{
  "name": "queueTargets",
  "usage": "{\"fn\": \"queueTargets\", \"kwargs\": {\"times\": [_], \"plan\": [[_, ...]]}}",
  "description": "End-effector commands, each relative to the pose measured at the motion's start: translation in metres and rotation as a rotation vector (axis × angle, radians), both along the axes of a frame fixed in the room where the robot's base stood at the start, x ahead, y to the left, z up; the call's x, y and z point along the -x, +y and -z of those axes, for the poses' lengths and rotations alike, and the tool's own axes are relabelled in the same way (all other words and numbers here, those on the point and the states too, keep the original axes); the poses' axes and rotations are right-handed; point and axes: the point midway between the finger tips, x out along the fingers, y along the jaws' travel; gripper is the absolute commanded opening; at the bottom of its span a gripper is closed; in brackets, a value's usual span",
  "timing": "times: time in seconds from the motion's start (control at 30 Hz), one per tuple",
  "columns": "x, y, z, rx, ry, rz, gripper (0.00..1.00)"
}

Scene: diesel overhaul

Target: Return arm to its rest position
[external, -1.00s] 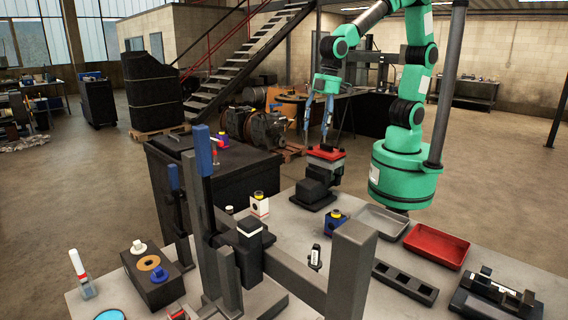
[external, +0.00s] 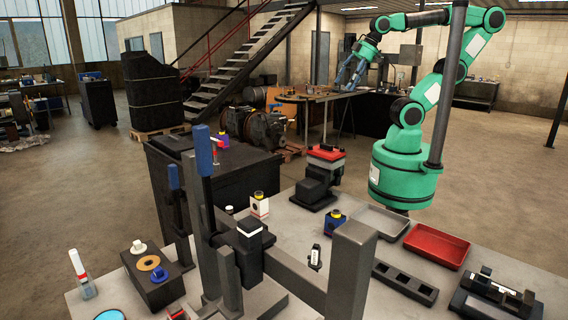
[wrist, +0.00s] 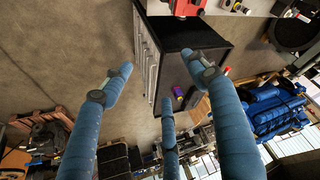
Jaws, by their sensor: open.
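My green arm (external: 428,92) stands at the back right of the bench in the external view, its elbow high and its forearm reaching left. My gripper (external: 348,80) hangs at its end, raised well above the bench and pointing down. In the wrist view the blue fingers of my gripper (wrist: 162,78) are spread wide with nothing between them. The red-topped black fixture (external: 322,165) stands on the bench below and to the left of the gripper, clear of it.
The grey bench (external: 455,285) holds a grey tray (external: 380,222), a red tray (external: 437,247) and a black slotted block (external: 404,284). A tall post (external: 446,90) stands close to my arm. A dark cabinet (wrist: 210,75) shows beyond the fingers. Open floor lies at right.

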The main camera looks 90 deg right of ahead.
Motion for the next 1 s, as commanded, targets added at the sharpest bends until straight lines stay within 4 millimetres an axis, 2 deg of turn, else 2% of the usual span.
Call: {"fn": "queueTargets", "kwargs": {"times": [0.5, 1.0], "plan": [[0.005, -0.003, 0.004, 0.001, -0.005, 0.009, 0.59], [0.004, -0.003, 0.054, 0.0, -0.005, 0.008, 0.59]]}}
